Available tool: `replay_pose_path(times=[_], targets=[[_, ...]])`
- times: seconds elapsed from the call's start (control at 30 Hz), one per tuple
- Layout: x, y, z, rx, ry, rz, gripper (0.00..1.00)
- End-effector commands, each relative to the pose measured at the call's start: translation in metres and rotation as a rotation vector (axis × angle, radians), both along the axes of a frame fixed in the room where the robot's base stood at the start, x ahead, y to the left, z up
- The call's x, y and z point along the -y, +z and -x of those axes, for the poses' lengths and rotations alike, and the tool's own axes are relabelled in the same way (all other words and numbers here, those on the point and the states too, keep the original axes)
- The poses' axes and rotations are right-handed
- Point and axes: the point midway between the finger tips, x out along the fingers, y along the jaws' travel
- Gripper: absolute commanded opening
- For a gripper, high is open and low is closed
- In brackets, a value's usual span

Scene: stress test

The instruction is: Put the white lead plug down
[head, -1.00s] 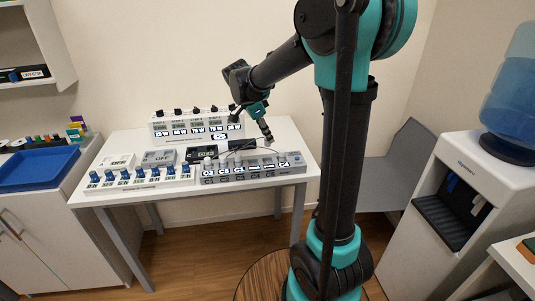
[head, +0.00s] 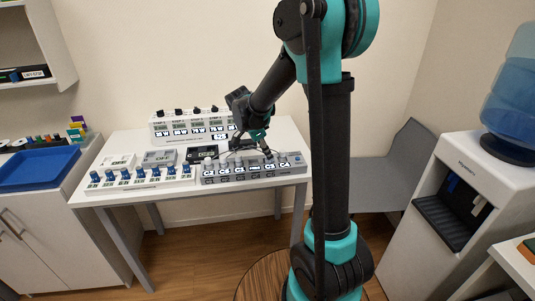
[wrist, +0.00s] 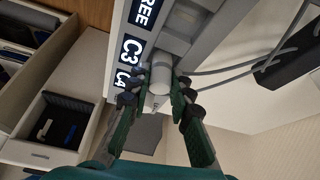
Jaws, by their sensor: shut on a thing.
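My gripper (wrist: 152,97) is shut on the white lead plug (wrist: 161,74), a short pale cylinder between the two green fingers in the wrist view. The plug is at the grey labelled strip (wrist: 177,46), beside its C3 and C4 labels. I cannot tell whether it is seated in the strip or just above it. In the head view my gripper (head: 266,152) is at the right part of the strip (head: 225,178), and the plug is too small or hidden to make out.
A dark box (wrist: 290,55) and grey leads (wrist: 235,68) lie beside the strip in the wrist view. The white table (head: 284,133) also holds a row of blue-knobbed switches (head: 140,176) and a white panel with black knobs (head: 190,124) at the back.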

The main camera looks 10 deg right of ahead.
Motion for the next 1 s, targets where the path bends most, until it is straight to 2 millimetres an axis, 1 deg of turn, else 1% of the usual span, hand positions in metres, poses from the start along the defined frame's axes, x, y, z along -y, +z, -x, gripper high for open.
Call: replay_pose_path(times=[0.03, 0.07, 0.2, 0.47, 0.57, 0.63, 0.77, 1.0], targets=[[0.000, -0.002, 0.000, 0.000, 0.000, 0.000, 0.00], [0.000, -0.001, 0.000, 0.000, 0.000, 0.000, 0.24], [0.000, -0.001, 0.000, 0.000, 0.000, 0.000, 0.41], [0.000, -0.001, 0.000, 0.000, 0.000, 0.000, 0.41], [0.000, 0.002, 0.000, 0.000, 0.000, 0.000, 0.41], [-0.003, 0.008, 0.001, 0.000, 0.001, 0.000, 0.41], [-0.011, 0.028, 0.003, -0.001, 0.003, 0.000, 0.41], [-0.030, 0.074, 0.006, 0.000, 0.003, 0.000, 0.41]])
